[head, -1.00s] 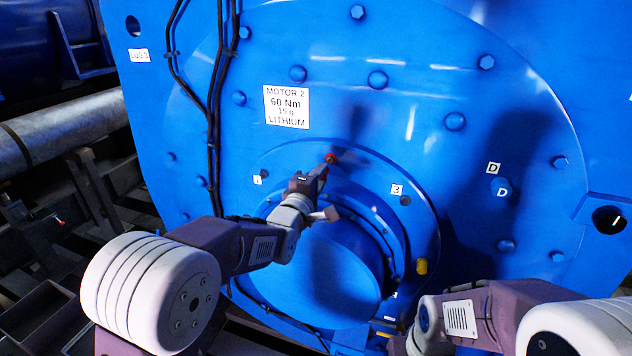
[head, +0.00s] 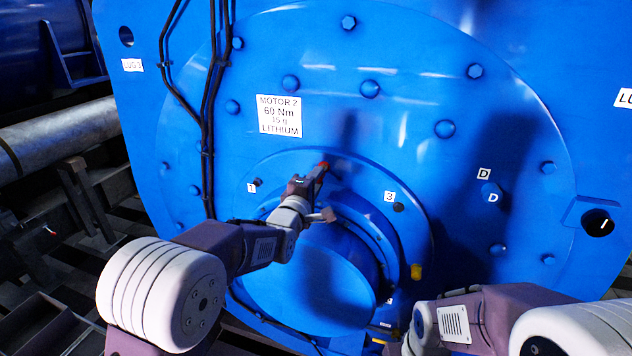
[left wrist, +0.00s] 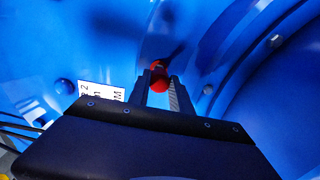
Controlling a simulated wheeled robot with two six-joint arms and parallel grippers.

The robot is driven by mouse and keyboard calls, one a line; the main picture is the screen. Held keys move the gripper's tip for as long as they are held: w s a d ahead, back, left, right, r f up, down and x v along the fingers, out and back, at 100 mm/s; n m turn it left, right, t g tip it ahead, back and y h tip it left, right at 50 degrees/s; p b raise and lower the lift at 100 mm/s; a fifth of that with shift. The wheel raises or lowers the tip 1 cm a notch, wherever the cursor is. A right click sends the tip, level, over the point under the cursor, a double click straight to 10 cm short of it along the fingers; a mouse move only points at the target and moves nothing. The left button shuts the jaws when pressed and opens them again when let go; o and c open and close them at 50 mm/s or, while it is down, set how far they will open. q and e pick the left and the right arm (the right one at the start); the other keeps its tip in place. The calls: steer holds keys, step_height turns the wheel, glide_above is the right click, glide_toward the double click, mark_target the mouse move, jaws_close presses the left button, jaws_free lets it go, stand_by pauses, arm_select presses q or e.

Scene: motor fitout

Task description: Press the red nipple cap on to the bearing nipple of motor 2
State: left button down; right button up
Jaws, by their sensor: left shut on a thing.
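Motor 2 (head: 400,95) is the big blue machine face, with a "MOTOR 2, 60 Nm, 15 g, LITHIUM" label (head: 279,116). The small red nipple cap (head: 323,164) is at my left gripper's tips, close to the face above the round hub. In the left wrist view the red cap (left wrist: 158,78) sits between the two fingers of my left gripper (left wrist: 160,92), which is shut on it. The bearing nipple is hidden behind the cap and fingers, and I cannot tell whether the cap touches it. My right arm shows at lower right, but its gripper is out of view.
The hub (head: 310,285) bulges out below my left gripper. Bolt heads stud the face, and black cables (head: 207,110) run down its left side. A yellow fitting (head: 416,271) is at the hub's right. A grey pipe (head: 60,138) lies at the far left.

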arm_select(q)
steer(key=shift+b, duration=0.55)
stand_by(0.9)
steer(key=shift+p+x, duration=0.5)
steer(key=shift+x, duration=1.05)
steer(key=c, duration=1.2)
jaws_free()
steer(key=shift+o, duration=0.6)
steer(key=shift+w, duration=0.1)
steer(key=b+v, duration=0.2)
steer(key=v, duration=0.7)
steer(key=shift+b, duration=0.4)
